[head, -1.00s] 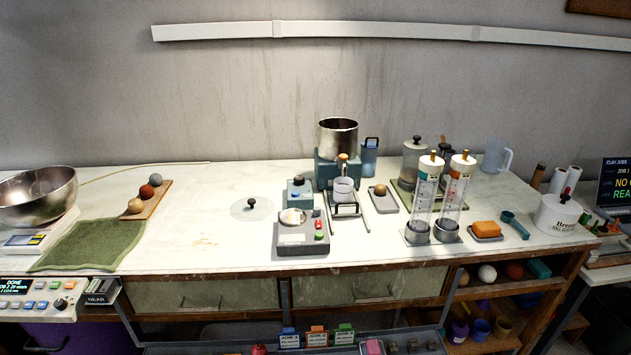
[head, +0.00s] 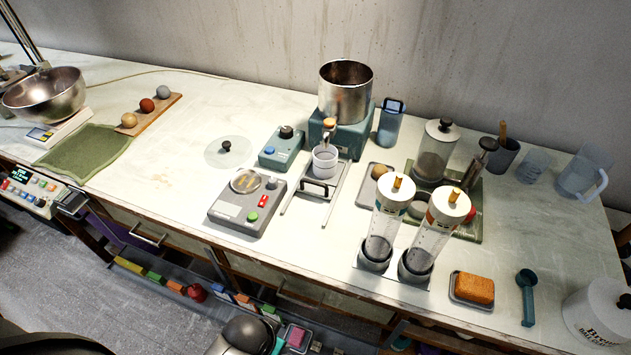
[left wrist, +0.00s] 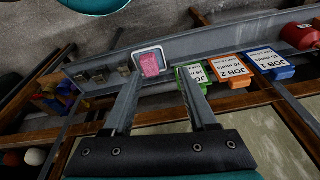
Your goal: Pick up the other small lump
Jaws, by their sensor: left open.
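Several small round lumps show in the head view. A tan lump (head: 379,171) sits on a small grey tray (head: 370,198) right of the white cup. A tan ball (head: 129,120), a red-brown ball (head: 147,105) and a grey ball (head: 163,92) sit in a row on a wooden board (head: 172,104) at the left. I cannot tell which one the task means. My left gripper (left wrist: 161,100) is open and empty in the left wrist view, over the low rail in front of the bench, away from these lumps. My right gripper is not in view.
A pink block (left wrist: 150,65) lies in a small tray on the rail, beside job tags (left wrist: 232,68). Two clear cylinders (head: 383,225) (head: 430,235) stand near the bench's front edge. A steel pot (head: 345,95) stands behind the cup (head: 325,160). The bench top between board and clear lid (head: 215,153) is free.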

